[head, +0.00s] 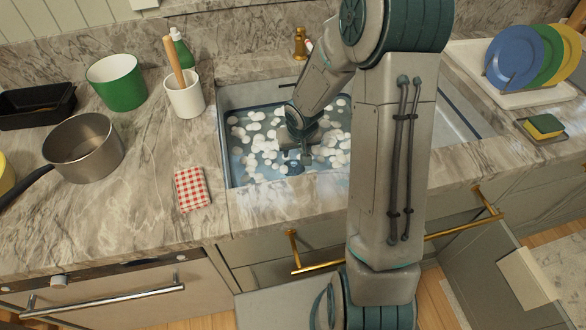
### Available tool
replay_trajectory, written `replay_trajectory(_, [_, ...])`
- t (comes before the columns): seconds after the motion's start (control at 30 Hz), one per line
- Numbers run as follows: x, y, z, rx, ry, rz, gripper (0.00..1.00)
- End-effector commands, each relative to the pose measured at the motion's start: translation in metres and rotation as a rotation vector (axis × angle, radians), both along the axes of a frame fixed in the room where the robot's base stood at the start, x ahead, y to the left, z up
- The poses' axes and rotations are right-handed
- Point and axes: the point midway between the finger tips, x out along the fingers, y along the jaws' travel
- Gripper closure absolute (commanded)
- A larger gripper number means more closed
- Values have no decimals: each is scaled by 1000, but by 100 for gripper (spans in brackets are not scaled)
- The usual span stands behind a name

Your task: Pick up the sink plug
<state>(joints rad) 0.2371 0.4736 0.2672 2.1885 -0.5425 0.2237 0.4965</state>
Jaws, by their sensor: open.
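My gripper (294,157) reaches down into the sink (223,150), which holds bluish water with white foam patches. The jaws are open, small in the picture and partly hidden by the wrist above them. A small dark blue round thing (294,168) lies just below the fingers, near the front wall of the sink. It looks like the sink plug, but I cannot tell it surely from the drain. I cannot tell whether the fingers touch it. My arm hides the right part of the sink.
On the counter left of the sink stand a steel pot (82,150), a green pot (117,82), a white utensil crock (184,95) and a folded red checked cloth (192,188). A brass tap (300,44) is behind the sink. A plate rack (520,95) and sponge (545,126) are right.

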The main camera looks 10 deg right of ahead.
Motion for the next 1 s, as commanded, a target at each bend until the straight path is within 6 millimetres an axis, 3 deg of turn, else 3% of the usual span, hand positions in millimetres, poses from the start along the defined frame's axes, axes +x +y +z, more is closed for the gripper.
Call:
replay_trajectory(0.1, [6, 1, -21, -1, 2, 2, 55])
replay_trajectory(0.43, [13, 1, -43, 0, 1, 0, 55])
replay_trajectory(0.7, [23, 1, -77, -1, 1, 1, 55])
replay_trajectory(1.0, [25, 1, -84, -1, 0, -1, 55])
